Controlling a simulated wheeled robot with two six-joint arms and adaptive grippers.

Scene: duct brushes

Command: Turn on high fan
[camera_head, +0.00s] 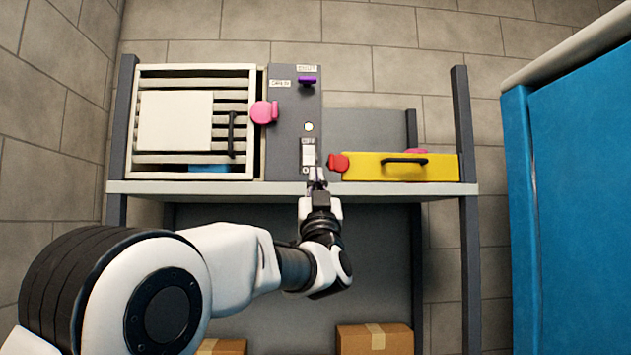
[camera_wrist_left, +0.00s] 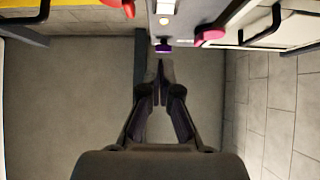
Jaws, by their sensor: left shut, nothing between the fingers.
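A tall grey control panel (camera_head: 285,140) stands on the shelf and carries a white switch (camera_head: 308,156) low on its front. A small round white light (camera_head: 308,127) sits above the switch. My left gripper (camera_head: 317,178) is shut and empty, just below and slightly right of the switch. I cannot tell whether its tips touch the panel. In the left wrist view the shut fingers (camera_wrist_left: 160,72) point up the picture, with the panel's purple knob (camera_wrist_left: 163,47) just beyond their tips and the white switch (camera_wrist_left: 165,7) at the top edge. My right gripper is not in view.
A pink knob (camera_head: 264,112) sits left of the panel beside a white slatted box (camera_head: 193,172). A yellow drawer (camera_head: 438,168) and a red knob (camera_head: 338,162) are close on the right. The shelf edge (camera_head: 400,189) runs below. A blue cabinet (camera_head: 570,200) stands far right.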

